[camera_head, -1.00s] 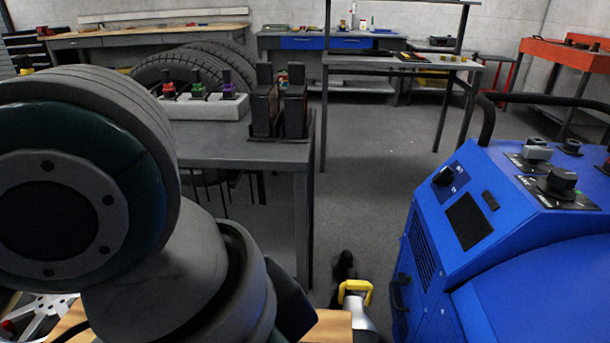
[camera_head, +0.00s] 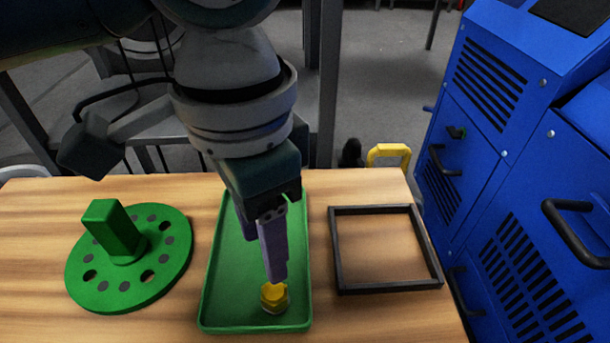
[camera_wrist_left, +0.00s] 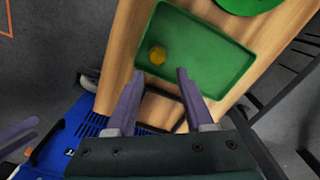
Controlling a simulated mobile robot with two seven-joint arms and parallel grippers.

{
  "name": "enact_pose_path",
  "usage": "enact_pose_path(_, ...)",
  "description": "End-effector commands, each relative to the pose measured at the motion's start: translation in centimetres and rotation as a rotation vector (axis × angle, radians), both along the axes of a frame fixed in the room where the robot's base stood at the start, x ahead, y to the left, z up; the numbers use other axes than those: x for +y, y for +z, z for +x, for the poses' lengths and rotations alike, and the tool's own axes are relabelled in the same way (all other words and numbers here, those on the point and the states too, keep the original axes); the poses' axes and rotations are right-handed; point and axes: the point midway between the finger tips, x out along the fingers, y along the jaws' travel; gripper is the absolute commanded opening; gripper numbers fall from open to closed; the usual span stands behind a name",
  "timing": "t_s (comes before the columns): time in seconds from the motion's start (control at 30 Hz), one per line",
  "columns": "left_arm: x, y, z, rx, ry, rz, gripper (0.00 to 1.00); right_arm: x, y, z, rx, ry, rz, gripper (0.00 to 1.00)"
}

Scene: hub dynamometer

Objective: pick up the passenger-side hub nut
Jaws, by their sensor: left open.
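The hub nut, a gold-yellow piece (camera_head: 274,297), sits in the front part of a green tray (camera_head: 214,310) on the wooden table. It also shows in the left wrist view (camera_wrist_left: 157,55), near the tray's corner. Whether it is the passenger-side nut cannot be read from any label. My left gripper (camera_head: 267,262) points down over the tray, with purple fingers. In the left wrist view its fingers (camera_wrist_left: 160,74) are apart and empty, with the nut beyond the tips. Purple finger-like parts (camera_wrist_left: 20,140) at the left wrist view's left edge seem to be my right gripper; their opening is unclear.
A green disc with holes and an upright post (camera_head: 120,260) stands left of the tray. A dark square frame (camera_head: 341,290) lies to the right. A blue machine (camera_head: 500,190) stands beyond the table's right edge. Bare wood (camera_head: 35,215) shows at far left.

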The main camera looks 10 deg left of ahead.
Motion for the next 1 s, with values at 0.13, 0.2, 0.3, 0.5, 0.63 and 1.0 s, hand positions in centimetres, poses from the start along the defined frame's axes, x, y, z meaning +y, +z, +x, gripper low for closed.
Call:
enact_pose_path(0.13,0.0,-2.9,-0.1,0.001,-0.001,0.0,0.53,-0.1,-2.2,0.0,-0.001,0.0,-0.002,0.53)
enact_pose_path(0.2,0.0,-3.8,-0.1,0.001,-0.001,0.001,0.53,-0.1,-2.8,0.0,-0.001,0.001,-0.003,0.53)
enact_pose_path(0.3,-0.1,-4.3,0.0,-0.001,-0.001,-0.001,0.53,-0.2,-3.2,0.0,-0.001,0.002,-0.006,0.53)
enact_pose_path(0.5,-0.2,-6.6,-0.1,-0.001,-0.002,-0.001,0.53,-0.2,-5.6,0.0,-0.001,0.002,-0.007,0.53)
enact_pose_path(0.63,-0.2,-8.6,-0.2,-0.001,-0.002,0.0,0.53,-0.2,-7.4,0.0,0.0,0.002,-0.006,0.53)
enact_pose_path(1.0,-0.2,-8.9,-0.2,-0.001,-0.001,-0.001,0.46,-0.2,-7.5,0.0,0.001,0.002,-0.006,0.53)
